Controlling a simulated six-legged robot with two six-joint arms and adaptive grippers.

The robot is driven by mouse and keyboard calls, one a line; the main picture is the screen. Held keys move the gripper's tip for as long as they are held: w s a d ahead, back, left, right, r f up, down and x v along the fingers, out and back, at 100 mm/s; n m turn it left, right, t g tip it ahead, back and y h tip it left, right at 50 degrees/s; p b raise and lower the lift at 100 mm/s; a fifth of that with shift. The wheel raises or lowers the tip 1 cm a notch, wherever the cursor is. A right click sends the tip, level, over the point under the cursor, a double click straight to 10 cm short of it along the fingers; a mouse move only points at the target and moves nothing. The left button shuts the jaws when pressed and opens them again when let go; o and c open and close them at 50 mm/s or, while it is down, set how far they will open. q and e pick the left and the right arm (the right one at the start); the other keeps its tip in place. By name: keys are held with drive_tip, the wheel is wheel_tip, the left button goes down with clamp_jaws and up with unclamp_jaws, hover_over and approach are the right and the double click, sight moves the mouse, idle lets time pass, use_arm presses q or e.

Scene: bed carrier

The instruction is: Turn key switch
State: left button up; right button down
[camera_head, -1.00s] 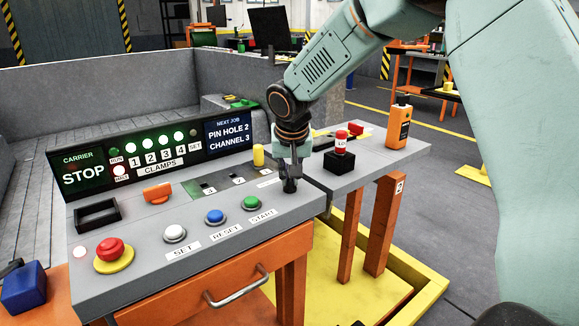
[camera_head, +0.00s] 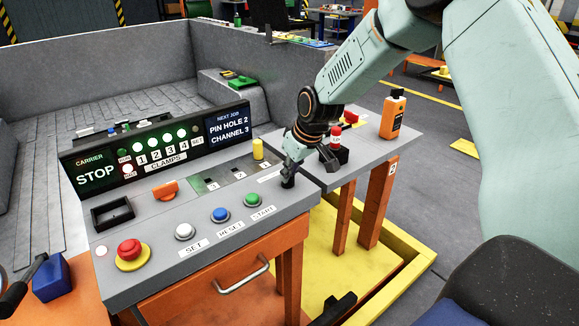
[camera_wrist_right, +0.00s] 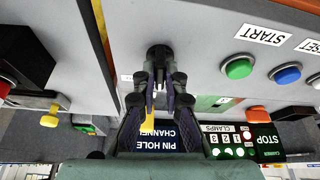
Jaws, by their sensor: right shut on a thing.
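The key switch (camera_head: 288,183) is a small black knob at the right end of the grey control console (camera_head: 200,262), right of the yellow knob. My right gripper (camera_head: 291,171) reaches down onto it from above and is shut on it. In the right wrist view, the black key switch (camera_wrist_right: 159,58) sits between the dark fingertips of the right gripper (camera_wrist_right: 160,82). The fingers hide part of it, so its turn angle is hard to read. My left gripper is not in view.
Green START (camera_head: 253,199), blue RESET (camera_head: 220,214) and white SET (camera_head: 184,231) buttons lie in front. A red stop button (camera_head: 129,249) is at the left. The display (camera_head: 160,148) reads STOP. A red-topped black block (camera_head: 336,134) and orange bottle (camera_head: 393,115) stand on the right table.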

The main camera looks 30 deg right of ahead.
drive_tip(key=n+b, duration=0.1)
drive_tip(key=n, duration=0.1)
drive_tip(key=n+y+b, duration=0.1)
drive_tip(key=n+b, duration=0.1)
drive_tip(key=shift+w+d+f+g+y, duration=0.1)
drive_tip(key=shift+d+f+g+y, duration=0.05)
drive_tip(key=shift+g+y, duration=0.15)
drive_tip(key=shift+n+g+y+b, duration=0.4)
drive_tip(key=shift+n+b, duration=0.3)
drive_tip(key=shift+n, duration=1)
drive_tip(key=c, duration=1.5)
unclamp_jaws()
drive_tip(key=shift+w, duration=0.15)
drive_tip(key=shift+o, duration=0.4)
drive_tip(key=shift+r, duration=0.2)
drive_tip(key=v, duration=1.2)
